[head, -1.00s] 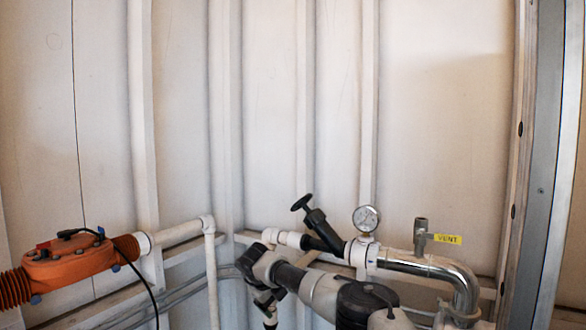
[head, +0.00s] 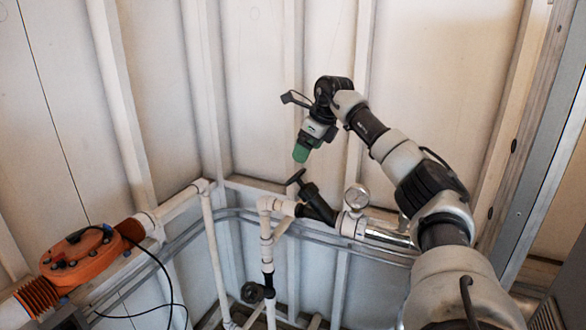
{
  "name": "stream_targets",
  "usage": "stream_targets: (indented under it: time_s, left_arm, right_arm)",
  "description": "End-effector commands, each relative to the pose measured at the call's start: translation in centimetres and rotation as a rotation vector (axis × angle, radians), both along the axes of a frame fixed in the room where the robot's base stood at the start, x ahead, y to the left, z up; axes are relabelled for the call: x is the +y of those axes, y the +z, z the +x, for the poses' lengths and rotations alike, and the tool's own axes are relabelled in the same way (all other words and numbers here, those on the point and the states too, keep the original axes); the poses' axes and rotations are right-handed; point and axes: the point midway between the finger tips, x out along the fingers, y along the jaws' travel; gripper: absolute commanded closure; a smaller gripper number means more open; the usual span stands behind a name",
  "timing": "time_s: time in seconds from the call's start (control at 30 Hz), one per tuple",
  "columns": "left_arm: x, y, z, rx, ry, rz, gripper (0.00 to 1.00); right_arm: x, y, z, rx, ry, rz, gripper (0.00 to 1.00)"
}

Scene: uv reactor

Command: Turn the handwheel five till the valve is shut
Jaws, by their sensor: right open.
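A black handwheel (head: 296,176) sits on the upper end of a tilted black valve body (head: 316,204) in the white pipe line. A second dark handwheel (head: 252,292) shows lower down, beside the vertical pipe. I see no number on either, so I cannot tell which is five. My right gripper (head: 301,153), with green fingertips, is open. It points down just above the upper handwheel in the picture; a gap shows between them, and its depth is unclear. My left gripper is not in view.
A pressure gauge (head: 357,197) stands close to the right of the valve, on the pipe. An orange ribbed unit (head: 84,256) with a black cable lies at the left. The ribbed wall is behind. Open air lies above the pipes on the left.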

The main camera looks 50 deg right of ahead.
Motion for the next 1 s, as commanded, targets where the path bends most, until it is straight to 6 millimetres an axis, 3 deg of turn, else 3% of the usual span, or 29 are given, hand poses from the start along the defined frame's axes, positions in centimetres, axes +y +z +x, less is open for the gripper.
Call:
stream_targets:
  time_s: [0.5,0.7,1.0]
  left_arm:
    - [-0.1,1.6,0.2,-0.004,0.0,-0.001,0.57]
    - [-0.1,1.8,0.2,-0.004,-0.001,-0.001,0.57]
    - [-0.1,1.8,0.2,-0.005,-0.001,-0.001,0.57]
  right_arm:
    - [0.6,-8.1,3.4,0.002,0.0,0.002,0.14]
    - [0.7,-9.5,4.0,0.002,0.001,0.001,0.14]
    - [0.7,-9.6,4.0,0.0,0.0,0.001,0.17]
